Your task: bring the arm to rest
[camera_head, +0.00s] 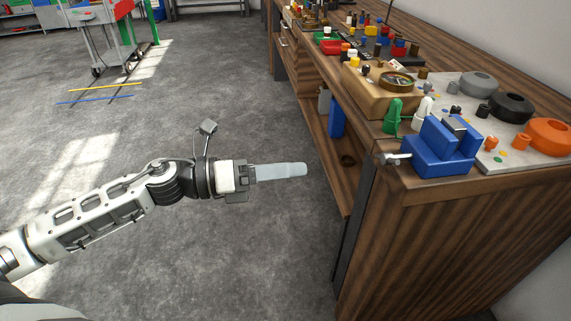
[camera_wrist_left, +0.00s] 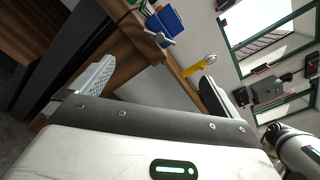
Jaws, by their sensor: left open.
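My left arm reaches in from the left in the head view, and its gripper (camera_head: 282,171) hangs over the grey floor, short of the wooden workbench (camera_head: 440,240). In the left wrist view the two fingers of this gripper (camera_wrist_left: 155,85) stand wide apart with nothing between them. The gripper is open and touches nothing that I can see. My right gripper does not show in either view.
A blue vise (camera_head: 437,155) sits on the bench's near corner. Behind it are a green figure (camera_head: 393,115), a wooden box (camera_head: 372,97), a board with an orange round part (camera_head: 549,137) and several small parts. A cart (camera_head: 97,35) stands far left. The floor (camera_head: 200,260) around the arm is clear.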

